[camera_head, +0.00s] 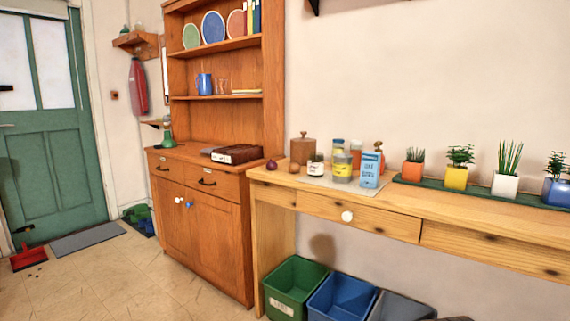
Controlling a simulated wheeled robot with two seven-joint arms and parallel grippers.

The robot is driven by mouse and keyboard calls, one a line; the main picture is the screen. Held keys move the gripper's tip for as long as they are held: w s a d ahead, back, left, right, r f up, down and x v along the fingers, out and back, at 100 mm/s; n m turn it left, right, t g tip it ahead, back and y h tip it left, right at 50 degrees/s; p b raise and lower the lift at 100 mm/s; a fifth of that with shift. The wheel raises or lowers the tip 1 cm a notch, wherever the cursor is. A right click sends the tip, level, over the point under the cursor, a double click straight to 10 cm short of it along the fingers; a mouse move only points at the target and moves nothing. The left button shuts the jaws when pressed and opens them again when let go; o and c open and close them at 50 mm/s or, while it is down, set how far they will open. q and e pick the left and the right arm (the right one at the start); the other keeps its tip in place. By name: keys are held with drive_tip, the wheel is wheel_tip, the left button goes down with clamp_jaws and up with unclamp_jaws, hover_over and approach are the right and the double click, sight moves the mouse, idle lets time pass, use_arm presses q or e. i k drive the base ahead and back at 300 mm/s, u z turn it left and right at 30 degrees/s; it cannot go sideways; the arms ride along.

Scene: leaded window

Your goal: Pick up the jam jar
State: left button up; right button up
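Several small jars stand close together on a pale mat (372,188) on the wooden side table. One is a small jar with a white label (316,168). To its right is a jar with a yellow label and greyish lid (342,170). More jars stand behind them, partly hidden. I cannot tell for certain which one is the jam jar. A blue carton (370,171) stands just right of the yellow-labelled jar. Neither of my grippers shows in this view.
A brown wooden canister (303,149) stands behind the jars, and a purple onion-like item (271,164) lies to the left. Potted plants on a green tray (475,194) line the right. Green (295,287) and blue (341,299) bins stand below. A wooden dresser (205,220) adjoins the table's left.

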sight(315, 159)
drive_tip(key=z, duration=0.3)
drive_tip(key=i, duration=0.85)
drive_tip(key=z, duration=0.65)
